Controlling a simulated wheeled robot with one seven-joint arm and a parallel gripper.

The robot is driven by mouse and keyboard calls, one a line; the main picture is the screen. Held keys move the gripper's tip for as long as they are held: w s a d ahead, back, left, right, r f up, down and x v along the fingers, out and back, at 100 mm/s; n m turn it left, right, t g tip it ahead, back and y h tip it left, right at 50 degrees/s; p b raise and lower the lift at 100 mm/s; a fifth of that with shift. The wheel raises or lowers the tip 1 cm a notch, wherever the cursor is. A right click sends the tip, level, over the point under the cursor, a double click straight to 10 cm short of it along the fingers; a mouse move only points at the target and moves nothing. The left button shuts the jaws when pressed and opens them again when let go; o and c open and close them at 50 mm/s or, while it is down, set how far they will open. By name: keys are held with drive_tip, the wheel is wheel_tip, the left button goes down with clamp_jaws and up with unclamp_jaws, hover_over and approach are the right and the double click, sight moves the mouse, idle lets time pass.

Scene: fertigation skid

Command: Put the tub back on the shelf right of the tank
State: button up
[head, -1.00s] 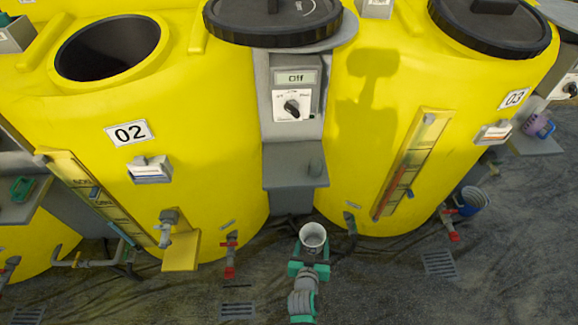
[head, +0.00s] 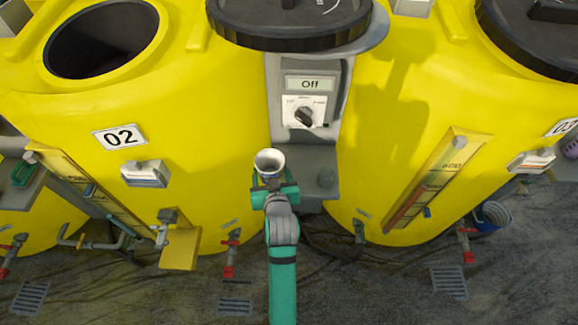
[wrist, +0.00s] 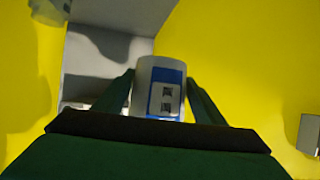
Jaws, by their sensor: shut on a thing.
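My gripper (head: 274,191) is shut on a small white tub (head: 269,161), held upright in front of the grey shelf (head: 322,160). The tub has an open top. In the wrist view the tub (wrist: 159,74) shows a blue and white label between my fingers (wrist: 160,98). The shelf sits between the two yellow tanks, right of the tank marked 02 (head: 192,105). My gripper and the tub cover the shelf's left part. I cannot tell how far the tub is from the shelf.
A control box (head: 309,98) reading "Off" is above the shelf. Tank 03 (head: 385,120) stands to the right. Red-handled valves (head: 231,255) and a blue bucket (head: 491,216) are low down.

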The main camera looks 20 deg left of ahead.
sight(280, 164)
drive_tip(key=w, duration=0.2)
drive_tip(key=w+f, duration=0.1)
drive_tip(key=w, duration=0.1)
drive_tip(key=w+d+f, duration=0.1)
drive_tip(key=shift+w+f, duration=0.25)
drive_tip(key=shift+w, duration=0.15)
drive_tip(key=w+f, duration=0.4)
drive_tip(key=shift+d+f, duration=0.2)
drive_tip(key=shift+f, duration=0.2)
drive_tip(key=shift+w+d+f, duration=0.1)
drive_tip(key=shift+w+f, duration=0.45)
drive_tip(key=shift+f, duration=0.1)
drive_tip(key=shift+w+f, duration=0.1)
drive_tip(key=shift+f, duration=1.5)
drive_tip(key=shift+f, duration=0.2)
drive_tip(key=o, duration=1.4)
drive_tip(key=shift+r, duration=0.1)
